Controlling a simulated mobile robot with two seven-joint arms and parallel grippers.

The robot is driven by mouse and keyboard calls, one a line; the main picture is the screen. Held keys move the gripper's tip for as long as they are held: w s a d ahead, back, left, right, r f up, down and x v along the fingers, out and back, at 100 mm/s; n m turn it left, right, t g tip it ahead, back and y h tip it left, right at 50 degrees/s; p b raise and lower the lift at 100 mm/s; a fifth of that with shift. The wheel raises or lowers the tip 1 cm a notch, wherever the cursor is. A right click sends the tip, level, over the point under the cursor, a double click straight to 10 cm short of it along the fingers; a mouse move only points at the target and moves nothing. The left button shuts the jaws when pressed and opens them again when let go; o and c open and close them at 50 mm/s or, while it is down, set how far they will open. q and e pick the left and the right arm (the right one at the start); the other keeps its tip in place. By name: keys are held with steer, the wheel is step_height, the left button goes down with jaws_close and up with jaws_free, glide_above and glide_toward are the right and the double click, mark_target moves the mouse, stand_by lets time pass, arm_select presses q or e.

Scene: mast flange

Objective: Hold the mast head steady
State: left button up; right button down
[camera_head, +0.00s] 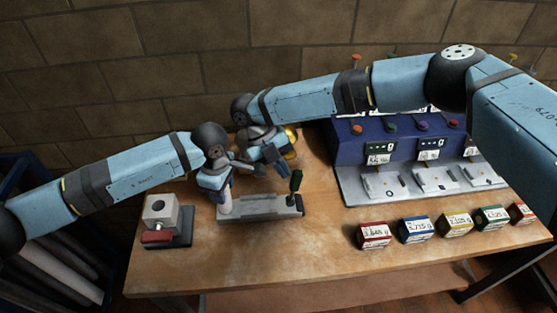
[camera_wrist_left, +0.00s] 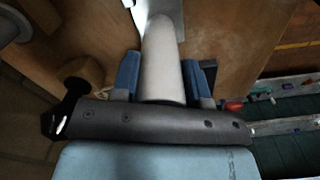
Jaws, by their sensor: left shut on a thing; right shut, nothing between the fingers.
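A pale grey post (camera_head: 225,203), which I take to be the mast, stands at the left end of a grey fixture (camera_head: 262,207) on the wooden table. My left gripper (camera_head: 220,187) is shut around it. In the left wrist view the pale tapered post (camera_wrist_left: 162,55) lies between the blue fingers of my left gripper (camera_wrist_left: 166,80). My right gripper (camera_head: 268,158) is shut and empty, above the table just behind the fixture. I cannot tell a separate mast head; my left gripper hides part of the post.
A grey block with a hole (camera_head: 160,213) and a red handle (camera_head: 157,237) stand at left. A yellow object (camera_head: 291,138) is partly hidden behind my right gripper. A blue station (camera_head: 350,150) and several labelled boxes (camera_head: 415,230) stand right.

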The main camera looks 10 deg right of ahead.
mark_target(296, 170)
stand_by(0.4)
steer(key=shift+s+d+f+y, duration=0.1)
steer(key=shift+d+y, duration=0.3)
steer(key=shift+y, duration=0.4)
steer(key=shift+d+y, duration=0.15)
steer(key=shift+y, duration=0.15)
steer(key=shift+d+n+y, duration=0.3)
steer(key=shift+d+y, duration=0.7)
steer(key=d+f+n+y, duration=0.1)
steer(key=d+f+y, duration=0.2)
steer(key=d, duration=0.4)
steer(key=shift+d+y, duration=0.2)
steer(key=shift+y, duration=0.6)
steer(key=shift+f, duration=0.15)
steer(key=shift+d, duration=0.1)
